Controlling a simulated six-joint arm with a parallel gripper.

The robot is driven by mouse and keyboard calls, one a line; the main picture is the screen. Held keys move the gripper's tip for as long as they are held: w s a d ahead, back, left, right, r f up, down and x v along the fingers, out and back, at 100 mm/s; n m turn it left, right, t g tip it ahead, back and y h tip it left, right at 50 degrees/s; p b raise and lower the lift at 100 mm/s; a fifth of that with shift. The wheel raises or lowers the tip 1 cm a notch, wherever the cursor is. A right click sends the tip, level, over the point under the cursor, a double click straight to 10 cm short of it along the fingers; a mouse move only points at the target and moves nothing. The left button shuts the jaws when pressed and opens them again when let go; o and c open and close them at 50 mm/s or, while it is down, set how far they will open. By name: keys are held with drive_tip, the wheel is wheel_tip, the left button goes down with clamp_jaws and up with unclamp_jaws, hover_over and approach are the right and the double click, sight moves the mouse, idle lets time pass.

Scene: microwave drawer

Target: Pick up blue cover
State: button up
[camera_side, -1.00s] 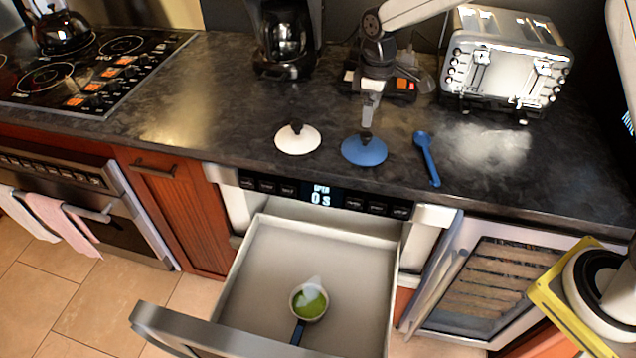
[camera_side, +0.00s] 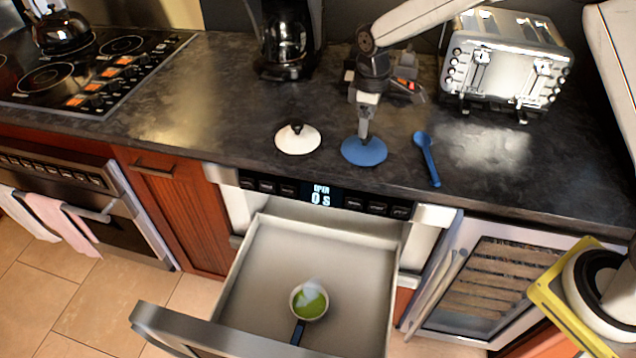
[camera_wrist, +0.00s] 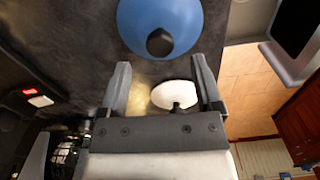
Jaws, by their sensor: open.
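The blue cover (camera_side: 364,153) lies flat on the dark counter, left of the blue spoon. In the wrist view the blue cover (camera_wrist: 185,15) is at the top, with its dark knob toward the fingers. My gripper (camera_side: 364,130) points down over the cover, at its knob, which it hides in the side view. In the wrist view my gripper (camera_wrist: 160,66) is open, the knob just beyond the fingertips and roughly centred between them. I cannot tell whether the fingers touch the cover.
A white cover (camera_side: 298,139) with a dark knob lies to the left. The blue spoon (camera_side: 428,158) lies to the right. A toaster (camera_side: 505,65) and coffee maker (camera_side: 287,40) stand behind. Below, the open drawer (camera_side: 265,270) holds a small pot (camera_side: 309,301) with green contents.

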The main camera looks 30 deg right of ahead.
sight(365, 143)
drive_tip(key=shift+s+d+f, duration=0.1)
drive_tip(key=shift+s+f, duration=0.05)
drive_tip(key=shift+f, duration=2.25)
clamp_jaws()
drive_tip(key=shift+r, duration=0.15)
